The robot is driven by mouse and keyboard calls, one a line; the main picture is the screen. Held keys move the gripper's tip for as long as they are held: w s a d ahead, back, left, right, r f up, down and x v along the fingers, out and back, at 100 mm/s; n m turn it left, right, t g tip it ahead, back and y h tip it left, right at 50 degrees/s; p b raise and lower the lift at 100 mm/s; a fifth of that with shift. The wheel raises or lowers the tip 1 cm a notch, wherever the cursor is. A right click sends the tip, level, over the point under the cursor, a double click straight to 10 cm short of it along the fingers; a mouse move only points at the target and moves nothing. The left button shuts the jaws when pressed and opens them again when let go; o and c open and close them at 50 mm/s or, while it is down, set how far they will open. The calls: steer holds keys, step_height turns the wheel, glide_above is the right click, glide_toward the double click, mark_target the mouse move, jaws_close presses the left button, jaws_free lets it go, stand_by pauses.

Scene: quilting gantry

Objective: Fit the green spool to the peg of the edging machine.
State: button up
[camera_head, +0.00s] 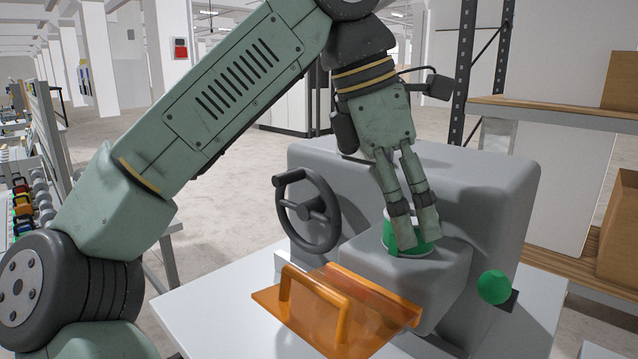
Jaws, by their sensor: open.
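The spool's pale upper rim shows a little beside the fingers. No peg is visible; I cannot tell whether the spool sits around one.
A black handwheel (310,212) is on the machine's left side. An orange guard with a handle (318,300) lies in front, over the white table (225,310). A green knob (494,287) projects at the right. Wooden shelves (560,110) stand behind right.

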steer(key=v, duration=0.3)
steer(key=shift+r, duration=0.35)
steer(key=a, duration=1.2)
steer(key=shift+s+a, duration=0.2)
steer(key=shift+s, duration=0.15)
steer(key=shift+r, duration=0.15)
